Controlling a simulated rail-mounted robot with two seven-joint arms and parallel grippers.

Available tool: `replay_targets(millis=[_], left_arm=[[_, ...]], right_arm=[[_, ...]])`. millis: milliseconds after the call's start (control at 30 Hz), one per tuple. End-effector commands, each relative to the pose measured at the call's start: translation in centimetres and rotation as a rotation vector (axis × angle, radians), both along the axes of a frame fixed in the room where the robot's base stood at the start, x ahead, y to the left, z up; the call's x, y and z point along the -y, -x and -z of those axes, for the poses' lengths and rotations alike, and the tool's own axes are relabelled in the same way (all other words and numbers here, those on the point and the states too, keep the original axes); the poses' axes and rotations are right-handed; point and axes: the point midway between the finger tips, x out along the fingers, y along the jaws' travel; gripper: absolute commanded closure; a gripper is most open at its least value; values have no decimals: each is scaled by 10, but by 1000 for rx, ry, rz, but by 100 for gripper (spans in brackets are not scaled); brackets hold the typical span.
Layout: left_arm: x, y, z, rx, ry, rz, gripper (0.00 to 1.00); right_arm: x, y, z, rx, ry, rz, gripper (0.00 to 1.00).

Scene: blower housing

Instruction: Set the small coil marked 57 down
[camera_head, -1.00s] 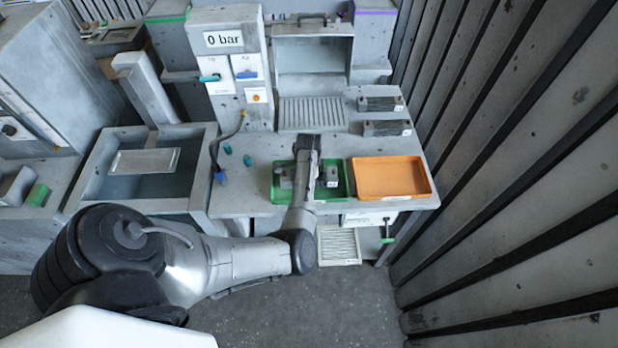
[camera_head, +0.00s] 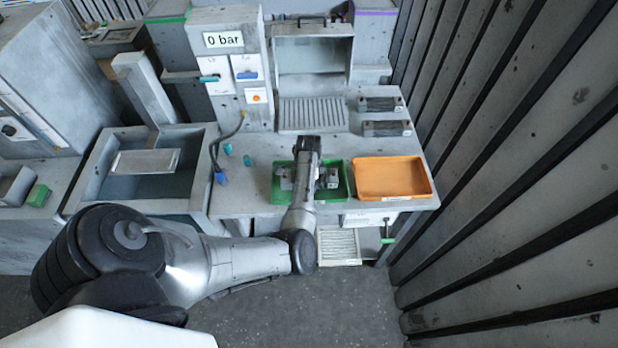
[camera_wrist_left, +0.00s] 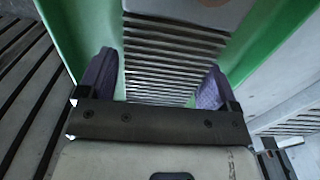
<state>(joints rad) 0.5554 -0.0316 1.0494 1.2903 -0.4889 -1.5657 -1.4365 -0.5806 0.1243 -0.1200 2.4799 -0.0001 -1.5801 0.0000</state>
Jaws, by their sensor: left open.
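A green tray (camera_head: 345,198) sits on the bench, with grey coil-like blocks in it. One block (camera_head: 285,180) shows left of my arm and another (camera_head: 333,178) right of it. Their marks are too small to read, so I cannot tell which is 57. My left gripper (camera_wrist_left: 160,65) is over the tray, its two dark fingers apart. A grey ribbed surface shows between and beyond the fingers, and I cannot tell whether it is a coil. In the head view my own wrist hides the fingertips and the tray's middle. My right gripper is not in view.
An orange tray (camera_head: 392,178) stands empty to the right. Two dark blocks (camera_head: 385,128) lie behind it. An open case with a ribbed plate (camera_head: 312,114) stands behind the green tray. A sunken basin (camera_head: 145,178) is at left and a slatted wall is at right.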

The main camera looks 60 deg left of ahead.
Motion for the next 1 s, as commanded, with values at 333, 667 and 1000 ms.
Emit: replay_targets(millis=[333, 667, 1000], left_arm=[[-1, 0, -42, 3, -3, 0, 15], [-1, 0, -99, 1, -3, 0, 15], [-3, 9, -120, -3, -53, -32, 15]], right_arm=[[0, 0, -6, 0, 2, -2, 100], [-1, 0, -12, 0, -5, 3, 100], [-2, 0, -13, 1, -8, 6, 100]])
